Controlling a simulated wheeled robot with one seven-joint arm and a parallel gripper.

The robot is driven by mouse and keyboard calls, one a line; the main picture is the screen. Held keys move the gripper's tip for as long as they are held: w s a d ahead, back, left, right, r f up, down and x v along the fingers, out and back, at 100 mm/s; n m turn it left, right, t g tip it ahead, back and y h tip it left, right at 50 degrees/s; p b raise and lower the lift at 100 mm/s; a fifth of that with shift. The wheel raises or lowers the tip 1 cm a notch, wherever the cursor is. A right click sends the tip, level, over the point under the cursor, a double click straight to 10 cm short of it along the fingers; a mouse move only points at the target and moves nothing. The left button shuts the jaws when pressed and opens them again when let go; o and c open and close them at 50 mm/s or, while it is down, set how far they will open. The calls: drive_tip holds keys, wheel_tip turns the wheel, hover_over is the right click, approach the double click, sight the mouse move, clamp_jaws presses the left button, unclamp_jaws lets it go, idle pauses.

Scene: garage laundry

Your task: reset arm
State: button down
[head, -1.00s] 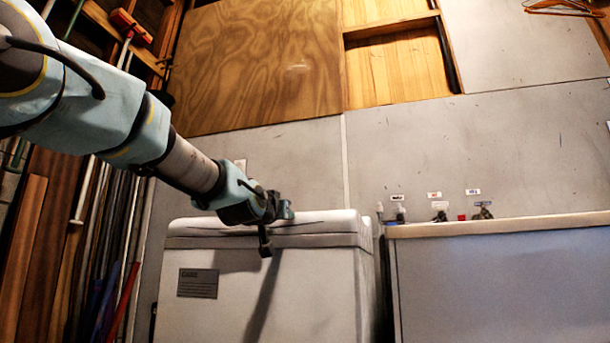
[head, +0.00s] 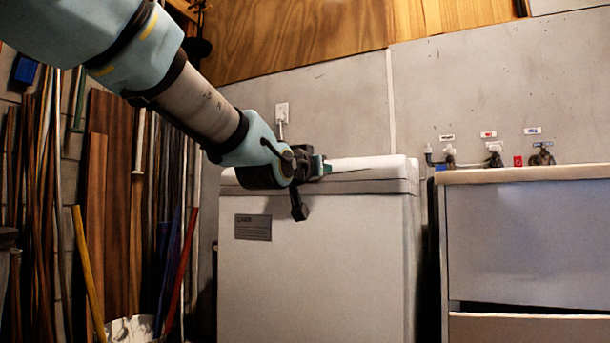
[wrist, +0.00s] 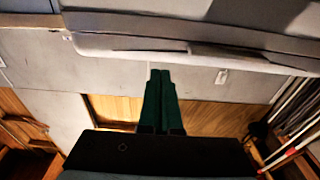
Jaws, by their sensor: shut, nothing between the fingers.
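My gripper (head: 322,166) is at the end of my arm, which reaches in from the upper left in the head view. It appears in front of the upper front of a white chest freezer (head: 315,270) with a light lid (head: 375,165). In the wrist view, my gripper's two green fingers (wrist: 160,75) are together with nothing between them. The freezer's lid edge (wrist: 200,50) crosses the top of that view, just beyond the fingertips. I cannot tell whether the gripper touches the lid.
A grey cabinet (head: 540,240) with a light top stands right of the freezer, below wall valves (head: 540,155). Boards and poles (head: 110,200) lean at the left. A wall outlet (head: 282,112) is behind the freezer. The grey wall (head: 340,110) above is bare.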

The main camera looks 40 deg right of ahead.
drive_tip(key=w+a+f+n+y+p, duration=0.3)
drive_tip(key=w+a+f+y, duration=0.35)
drive_tip(key=a+f, duration=0.45)
drive_tip(key=w+a+f+n+y+p, duration=0.4)
drive_tip(key=w+a+f, duration=0.3)
drive_tip(key=a+f, duration=0.5)
drive_tip(key=s+a+f+n+g+y+p, duration=0.1)
drive_tip(key=s+a+f+g+y, duration=0.15)
drive_tip(key=a, duration=0.55)
drive_tip(key=s+a+f+n+g+y+p, duration=0.1)
drive_tip(key=s+a+f+g+y+p, duration=0.15)
drive_tip(key=a, duration=0.65)
drive_tip(key=s+a+f+n+g+y+p, duration=0.1)
drive_tip(key=s+a+f+g, duration=0.1)
drive_tip(key=s+a, duration=0.3)
drive_tip(key=s+a+f+n+g+p, duration=0.1)
drive_tip(key=s+a+f, duration=0.2)
drive_tip(key=s+a, duration=0.15)
wheel_tip(320, 180, up, 38)
drive_tip(key=w+p, duration=0.1)
drive_tip(key=p, duration=3.6)
drive_tip(key=shift+a, duration=0.1)
